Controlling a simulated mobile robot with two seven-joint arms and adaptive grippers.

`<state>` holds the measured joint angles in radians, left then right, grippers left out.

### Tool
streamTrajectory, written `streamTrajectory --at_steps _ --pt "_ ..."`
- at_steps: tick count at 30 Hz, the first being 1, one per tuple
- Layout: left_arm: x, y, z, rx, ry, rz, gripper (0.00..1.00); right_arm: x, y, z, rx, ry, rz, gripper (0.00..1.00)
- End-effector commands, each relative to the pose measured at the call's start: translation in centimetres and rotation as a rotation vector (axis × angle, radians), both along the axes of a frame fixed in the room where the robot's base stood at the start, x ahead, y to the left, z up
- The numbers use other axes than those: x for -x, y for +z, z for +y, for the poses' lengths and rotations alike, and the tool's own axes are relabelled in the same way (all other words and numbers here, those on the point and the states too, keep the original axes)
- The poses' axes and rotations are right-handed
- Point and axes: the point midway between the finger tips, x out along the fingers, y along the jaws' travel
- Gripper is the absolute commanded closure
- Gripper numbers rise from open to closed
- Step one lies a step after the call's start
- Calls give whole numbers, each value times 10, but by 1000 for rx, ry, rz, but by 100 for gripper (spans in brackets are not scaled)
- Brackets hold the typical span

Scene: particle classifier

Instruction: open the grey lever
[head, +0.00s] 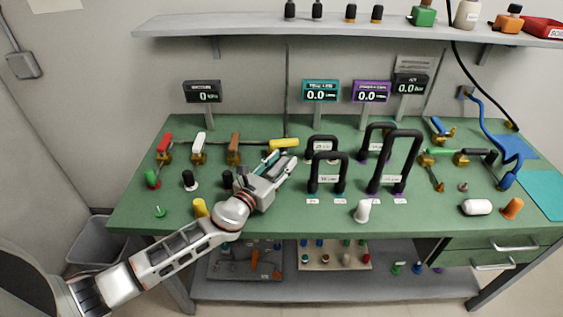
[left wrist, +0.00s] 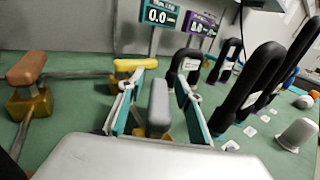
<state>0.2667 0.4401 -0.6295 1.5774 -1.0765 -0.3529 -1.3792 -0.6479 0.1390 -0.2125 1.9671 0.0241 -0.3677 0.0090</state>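The grey lever (left wrist: 158,104) is a rounded grey handle on a brass valve body, seen in the left wrist view between the two fingers of my left gripper (left wrist: 157,92). The fingers are open, one on each side of the handle, with a visible gap on both sides. In the head view my left gripper (head: 281,162) reaches in over the green bench, just in front of the yellow lever (head: 285,143). There the gripper largely hides the grey lever. The yellow lever also shows behind the fingers in the left wrist view (left wrist: 135,65). My right gripper is not in view.
Red (head: 165,142), white (head: 199,145) and brown (head: 234,142) levers stand to the left on the green bench (head: 130,205). Black upright handles (head: 396,160) stand close on the right. A white knob (head: 362,211) is near the front edge. Small displays line the back.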

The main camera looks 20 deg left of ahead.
Motion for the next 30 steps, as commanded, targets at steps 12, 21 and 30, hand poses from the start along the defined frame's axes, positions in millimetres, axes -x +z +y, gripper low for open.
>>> streamTrajectory --at_steps 12,21,30 --pt "0 0 0 1 4 0 100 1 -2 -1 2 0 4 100" --pt "0 2 4 5 110 1 100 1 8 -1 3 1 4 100" --pt "-1 1 15 5 323 2 100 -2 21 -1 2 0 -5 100"
